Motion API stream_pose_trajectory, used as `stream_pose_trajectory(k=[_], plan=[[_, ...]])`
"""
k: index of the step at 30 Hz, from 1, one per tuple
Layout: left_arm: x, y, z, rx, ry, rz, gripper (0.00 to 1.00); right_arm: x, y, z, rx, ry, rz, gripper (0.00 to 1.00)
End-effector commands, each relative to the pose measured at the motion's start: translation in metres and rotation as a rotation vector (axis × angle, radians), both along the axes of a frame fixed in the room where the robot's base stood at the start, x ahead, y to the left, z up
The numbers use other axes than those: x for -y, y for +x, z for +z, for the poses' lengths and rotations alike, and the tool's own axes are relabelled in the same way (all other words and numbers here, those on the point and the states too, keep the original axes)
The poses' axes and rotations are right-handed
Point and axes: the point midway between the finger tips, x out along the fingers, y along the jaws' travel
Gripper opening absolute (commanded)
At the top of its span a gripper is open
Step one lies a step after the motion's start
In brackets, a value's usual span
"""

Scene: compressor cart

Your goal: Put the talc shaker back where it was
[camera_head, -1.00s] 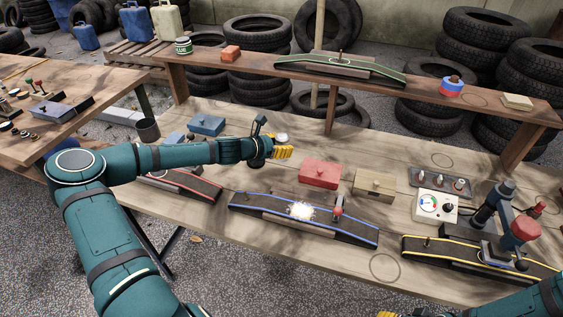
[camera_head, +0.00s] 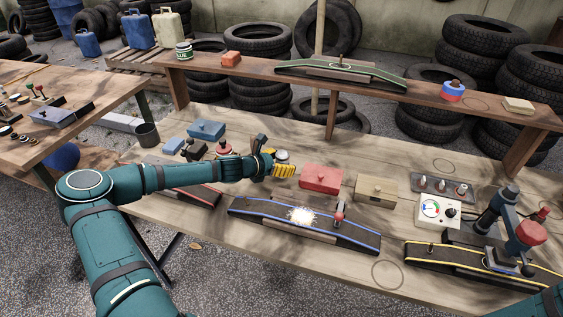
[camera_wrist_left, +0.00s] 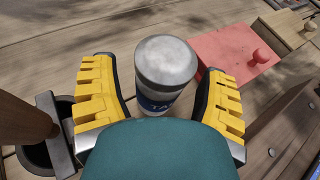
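The talc shaker (camera_head: 282,156) stands upright at the middle of the bench, left of the red box. In the left wrist view, the shaker (camera_wrist_left: 166,70) shows a grey cap and a blue band with the letters "TA". My left gripper (camera_head: 284,170) is around it. Its yellow fingers (camera_wrist_left: 160,95) are spread, with a visible gap on each side of the shaker. The shaker's base and the spot under it are hidden.
A red box (camera_head: 320,178) and a tan box (camera_head: 375,188) stand to the right. A blue-edged ramp (camera_head: 270,221) with white powder lies in front. A dark cup (camera_head: 147,134) is at left. An empty ring mark (camera_head: 387,275) is near the front edge.

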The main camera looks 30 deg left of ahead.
Motion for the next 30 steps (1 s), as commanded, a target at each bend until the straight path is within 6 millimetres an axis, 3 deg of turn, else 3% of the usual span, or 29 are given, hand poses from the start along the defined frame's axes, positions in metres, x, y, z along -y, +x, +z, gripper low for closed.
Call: stream_pose_trajectory(k=[11,24,30], plan=[[-0.003,-0.006,0.006,-0.001,-0.001,0.002,0.73,0.000,0.000,0.002,-0.001,0.000,0.000,0.47],[-0.030,-0.079,0.040,-0.002,0.001,0.003,0.73,-0.001,-0.005,0.026,-0.012,0.003,0.002,0.47],[-0.036,-0.099,0.048,-0.001,-0.001,0.000,0.73,-0.001,-0.006,0.032,-0.014,0.003,0.004,0.47]])
